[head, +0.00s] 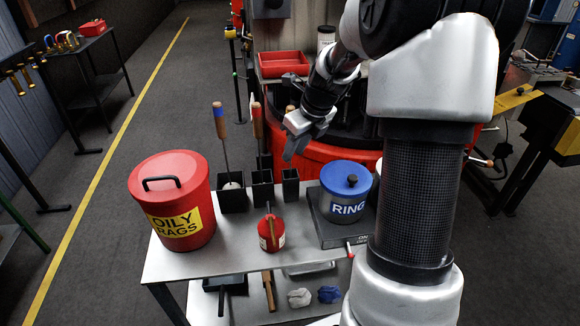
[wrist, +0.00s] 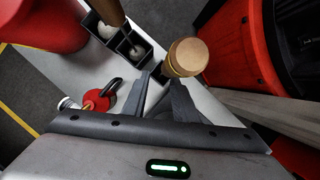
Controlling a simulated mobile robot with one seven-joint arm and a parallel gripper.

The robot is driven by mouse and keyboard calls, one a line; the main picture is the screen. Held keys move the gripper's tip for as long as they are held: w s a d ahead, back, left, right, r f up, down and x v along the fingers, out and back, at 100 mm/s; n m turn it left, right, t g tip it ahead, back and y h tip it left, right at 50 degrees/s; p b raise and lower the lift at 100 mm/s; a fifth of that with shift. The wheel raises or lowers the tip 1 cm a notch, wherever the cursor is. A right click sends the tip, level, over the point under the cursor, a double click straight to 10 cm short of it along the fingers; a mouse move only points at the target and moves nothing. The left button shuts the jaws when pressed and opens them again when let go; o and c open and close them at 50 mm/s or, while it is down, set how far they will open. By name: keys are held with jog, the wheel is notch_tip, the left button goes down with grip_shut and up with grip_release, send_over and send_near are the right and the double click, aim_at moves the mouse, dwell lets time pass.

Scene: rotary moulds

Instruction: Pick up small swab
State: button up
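Swabs with wooden handles stand upright in black square holders on the metal bench. One has a blue-ended handle (head: 219,122), one a red-ended handle (head: 257,121). A third handle shows from above in the wrist view (wrist: 187,57), its end plain wood; in the head view it is mostly hidden behind my gripper (head: 291,148). I cannot tell for sure which swab is the small one. In the wrist view my gripper (wrist: 160,82) is open and empty, its fingertips beside the plain handle. The third holder (head: 290,186) stands below the gripper.
A red OILY RAGS bin (head: 172,203) stands at the bench's left. A blue-lidded RING pot (head: 346,193) stands at the right. A red can (head: 271,235) with a brush sits in front of the holders. The red rotary machine (head: 325,155) is close behind the bench.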

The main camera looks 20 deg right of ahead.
jog(key=shift+d+x, duration=0.2)
jog(key=shift+x, duration=1.5)
jog(key=shift+d+x, duration=0.2)
jog(key=shift+x, duration=1.5)
jog(key=shift+w, duration=0.2)
grip_shut()
